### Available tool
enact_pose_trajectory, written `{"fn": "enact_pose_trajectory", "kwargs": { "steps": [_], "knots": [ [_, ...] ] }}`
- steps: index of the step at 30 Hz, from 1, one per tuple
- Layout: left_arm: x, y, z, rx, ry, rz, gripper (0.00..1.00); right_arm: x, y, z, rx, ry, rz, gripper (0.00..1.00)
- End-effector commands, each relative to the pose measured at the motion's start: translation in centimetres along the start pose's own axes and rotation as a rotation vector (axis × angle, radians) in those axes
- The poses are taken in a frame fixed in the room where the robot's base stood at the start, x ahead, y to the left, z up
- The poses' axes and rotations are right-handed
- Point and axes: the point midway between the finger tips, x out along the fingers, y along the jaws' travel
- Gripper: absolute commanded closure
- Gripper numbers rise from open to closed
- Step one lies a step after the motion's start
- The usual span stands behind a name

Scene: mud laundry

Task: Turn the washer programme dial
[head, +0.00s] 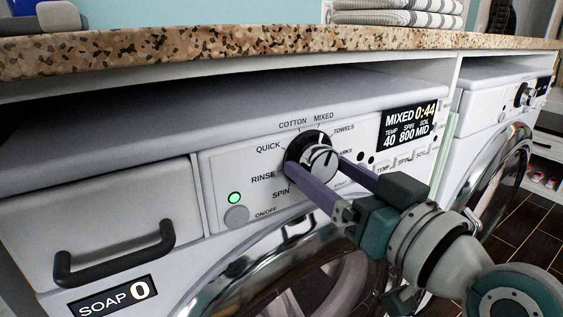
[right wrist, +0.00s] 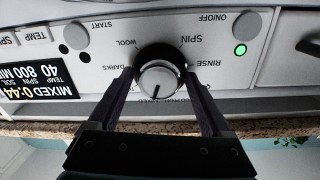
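The washer (head: 230,110) has a round programme dial (head: 320,157) with a silver knob on a black ring. Its labels include QUICK, COTTON, MIXED and TOWELS. The display (head: 408,125) reads MIXED 0:44, 40, 800, MID. My right gripper (head: 316,163) has one finger on each side of the knob. In the right wrist view, which is upside down, the dial (right wrist: 160,78) sits between the fingertips of the right gripper (right wrist: 159,76), with narrow gaps seeming to show. The knob's mark points toward the MIXED side. Contact is hard to tell. My left gripper is out of view.
A soap drawer (head: 105,215) with a black handle is at the left. A lit green light (head: 234,198) sits above the on/off button (head: 237,216). A speckled counter (head: 250,42) overhangs the washer. A second machine (head: 480,110) stands at the right.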

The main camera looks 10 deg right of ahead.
Motion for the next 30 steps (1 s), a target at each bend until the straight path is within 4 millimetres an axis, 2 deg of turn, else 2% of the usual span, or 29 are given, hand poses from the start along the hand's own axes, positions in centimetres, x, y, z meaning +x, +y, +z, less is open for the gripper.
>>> {"fn": "enact_pose_trajectory", "kwargs": {
  "steps": [2,19,30],
  "knots": [
    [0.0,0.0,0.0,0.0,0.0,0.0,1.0,-0.02,0.0,0.0,0.0,0.0,0.0,0.28],
    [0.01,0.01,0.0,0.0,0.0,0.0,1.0,-0.03,0.01,-0.01,0.0,0.0,0.0,0.91],
    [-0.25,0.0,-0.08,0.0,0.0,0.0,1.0,-0.03,-0.03,-0.08,0.075,-0.003,0.0,0.91]
  ]
}}
